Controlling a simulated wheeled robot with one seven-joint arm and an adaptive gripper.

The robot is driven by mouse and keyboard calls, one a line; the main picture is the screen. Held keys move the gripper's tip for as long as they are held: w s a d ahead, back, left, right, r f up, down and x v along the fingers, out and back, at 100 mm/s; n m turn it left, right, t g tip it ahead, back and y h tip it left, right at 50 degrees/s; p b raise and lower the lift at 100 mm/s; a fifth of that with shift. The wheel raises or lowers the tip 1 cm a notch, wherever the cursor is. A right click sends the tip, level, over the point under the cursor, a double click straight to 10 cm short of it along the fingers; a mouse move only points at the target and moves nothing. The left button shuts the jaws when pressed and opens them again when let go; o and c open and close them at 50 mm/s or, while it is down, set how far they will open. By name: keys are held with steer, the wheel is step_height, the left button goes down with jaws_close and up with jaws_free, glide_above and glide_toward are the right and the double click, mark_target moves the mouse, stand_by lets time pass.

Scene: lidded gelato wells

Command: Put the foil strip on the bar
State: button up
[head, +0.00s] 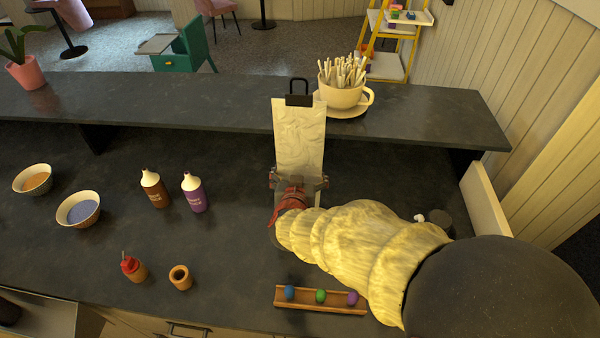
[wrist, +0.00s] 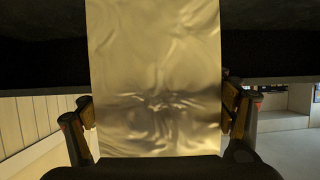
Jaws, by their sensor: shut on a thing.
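The foil strip (head: 299,135) is a pale, crinkled, shiny sheet with a black clip (head: 298,98) at its far end. My gripper (head: 298,183) is shut on its near end, with a finger at each side edge. In the wrist view the foil strip (wrist: 155,65) fills the middle between the fingers of my gripper (wrist: 160,108). The bar (head: 190,103) is the long dark raised ledge across the counter. In the head view the strip's far part overlaps the bar; I cannot tell whether it touches it.
A cup of sticks (head: 343,92) stands on a saucer on the bar, just right of the clip. Two bottles (head: 154,190) stand left of my gripper. A wooden tray (head: 320,307) with coloured eggs lies in front. The bar left of the strip is clear up to a potted plant (head: 27,73).

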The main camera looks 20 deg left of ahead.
steer(key=o, duration=1.2)
steer(key=shift+c, duration=0.2)
steer(key=p+v, duration=0.2)
steer(key=v, duration=1)
steer(key=shift+r, duration=0.1)
